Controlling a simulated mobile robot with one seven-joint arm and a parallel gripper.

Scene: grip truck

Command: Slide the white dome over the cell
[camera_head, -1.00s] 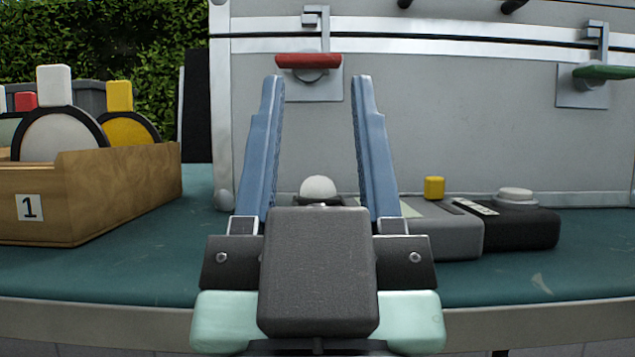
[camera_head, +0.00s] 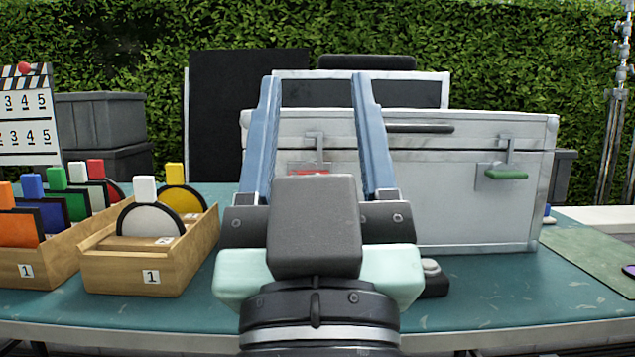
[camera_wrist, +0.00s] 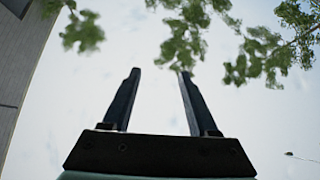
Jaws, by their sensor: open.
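My gripper (camera_head: 316,80) stands upright in the middle of the head view, its two blue fingers open and apart with nothing between them. In the wrist view, the open fingers (camera_wrist: 158,72) point up at sky and leaves. The white dome and the cell do not show now; my gripper covers the tabletop where the dome stood earlier. Just right of my gripper, the end of a black device (camera_head: 434,285) with a round pale knob (camera_head: 430,267) shows on the table. The rest of that device is hidden.
A grey case (camera_head: 470,215) with a red and a green latch (camera_head: 506,173) stands behind my gripper. Wooden crates (camera_head: 150,277) with coloured discs stand at left, a clapperboard (camera_head: 25,115) behind them. The teal tabletop (camera_head: 500,295) is clear at front right.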

